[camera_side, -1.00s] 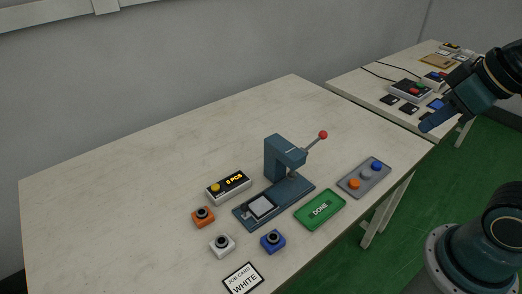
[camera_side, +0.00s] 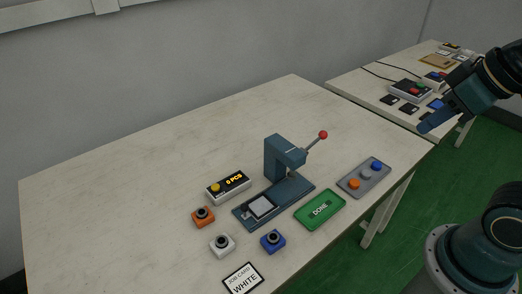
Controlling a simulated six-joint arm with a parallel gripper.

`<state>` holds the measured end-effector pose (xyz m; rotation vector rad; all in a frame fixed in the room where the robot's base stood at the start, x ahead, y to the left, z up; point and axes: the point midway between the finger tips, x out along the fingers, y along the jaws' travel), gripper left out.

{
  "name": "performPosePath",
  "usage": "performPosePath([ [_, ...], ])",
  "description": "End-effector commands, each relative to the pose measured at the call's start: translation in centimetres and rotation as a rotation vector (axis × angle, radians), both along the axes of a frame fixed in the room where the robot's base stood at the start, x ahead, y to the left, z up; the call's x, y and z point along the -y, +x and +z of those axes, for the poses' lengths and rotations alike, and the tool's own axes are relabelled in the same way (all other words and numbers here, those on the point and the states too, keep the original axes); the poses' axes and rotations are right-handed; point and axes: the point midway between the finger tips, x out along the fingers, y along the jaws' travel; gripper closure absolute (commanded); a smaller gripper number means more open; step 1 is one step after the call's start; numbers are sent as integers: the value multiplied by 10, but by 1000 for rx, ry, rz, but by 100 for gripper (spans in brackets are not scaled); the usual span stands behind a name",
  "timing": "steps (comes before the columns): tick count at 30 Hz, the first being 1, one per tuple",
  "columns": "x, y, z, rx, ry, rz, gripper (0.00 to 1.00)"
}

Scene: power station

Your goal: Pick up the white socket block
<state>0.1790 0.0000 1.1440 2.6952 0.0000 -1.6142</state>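The white socket block (camera_side: 222,245) sits on the table near the front, with a dark round socket on top. An orange block (camera_side: 203,217) stands behind it to the left, and a blue block (camera_side: 273,242) stands to its right. My gripper (camera_side: 430,123) is at the right, above the table's right corner and far from the white block. Its fingers show side-on and dark, so I cannot tell whether it is open or shut. I see nothing held in it.
A press (camera_side: 281,158) with a red-knobbed lever stands behind the blocks. Around it are a counter box (camera_side: 228,187) reading 0 PCS, a green DONE tray (camera_side: 320,209), a grey tray (camera_side: 350,187) with coloured pieces and a WHITE job card (camera_side: 243,279). The table's left side is clear.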

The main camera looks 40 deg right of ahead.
Motion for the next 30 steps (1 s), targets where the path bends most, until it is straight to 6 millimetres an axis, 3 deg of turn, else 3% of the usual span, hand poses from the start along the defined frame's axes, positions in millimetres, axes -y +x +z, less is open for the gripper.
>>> performPosePath([
  [1,0,0,0,0,0,0,78],
  [8,0,0,0,0,0,0,35],
  [20,-1,3,1,-3,9,-9,35],
  [30,-19,40,3,-52,125,-132,35],
])
